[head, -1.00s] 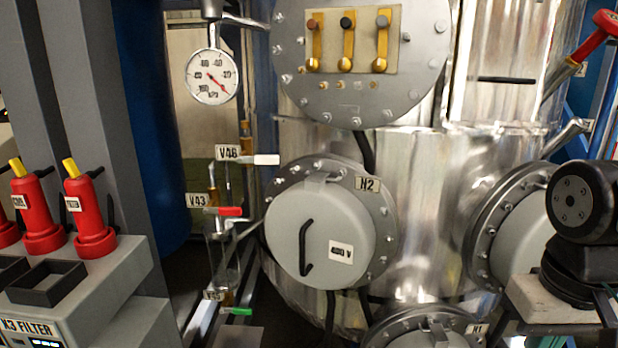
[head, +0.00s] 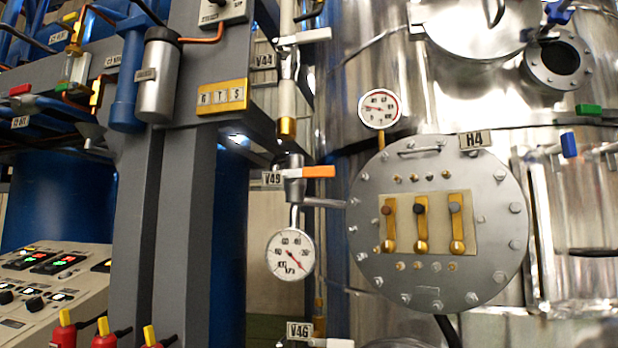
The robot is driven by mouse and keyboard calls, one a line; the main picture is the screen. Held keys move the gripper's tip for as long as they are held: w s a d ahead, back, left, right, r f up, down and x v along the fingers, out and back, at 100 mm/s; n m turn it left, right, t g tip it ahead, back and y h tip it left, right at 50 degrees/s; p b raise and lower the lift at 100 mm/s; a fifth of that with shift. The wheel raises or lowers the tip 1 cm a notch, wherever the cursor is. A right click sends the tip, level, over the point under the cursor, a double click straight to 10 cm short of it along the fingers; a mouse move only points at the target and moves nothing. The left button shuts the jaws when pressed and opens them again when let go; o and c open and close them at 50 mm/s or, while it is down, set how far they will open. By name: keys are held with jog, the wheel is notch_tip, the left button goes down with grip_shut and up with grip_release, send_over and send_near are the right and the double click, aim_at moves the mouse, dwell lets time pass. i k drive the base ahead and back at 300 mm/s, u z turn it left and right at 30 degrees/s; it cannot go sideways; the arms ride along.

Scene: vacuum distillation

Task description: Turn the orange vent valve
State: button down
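The orange valve handle (head: 319,171) shows right of centre-left in the head view, on a vertical pipe. It is a flat bar lying level and pointing right, next to a label reading V49 (head: 272,178). A round white pressure gauge (head: 290,254) hangs just below it. A horizontal pipe (head: 325,203) runs from the valve toward the round flange plate. My gripper is not in view, so its state and its place relative to the handle are hidden.
A grey column (head: 195,180) stands left of the valve. The bolted round plate H4 (head: 490,235) is close on the right. A white handle labelled V44 (head: 303,37) is above, and label V46 (head: 299,330) is below. A control panel (head: 45,285) is at lower left.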

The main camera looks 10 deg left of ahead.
aim_at(327, 171)
jog(key=k, duration=1.3)
jog(key=u, duration=0.75)
jog(key=i, duration=1.3)
jog(key=z, duration=0.3)
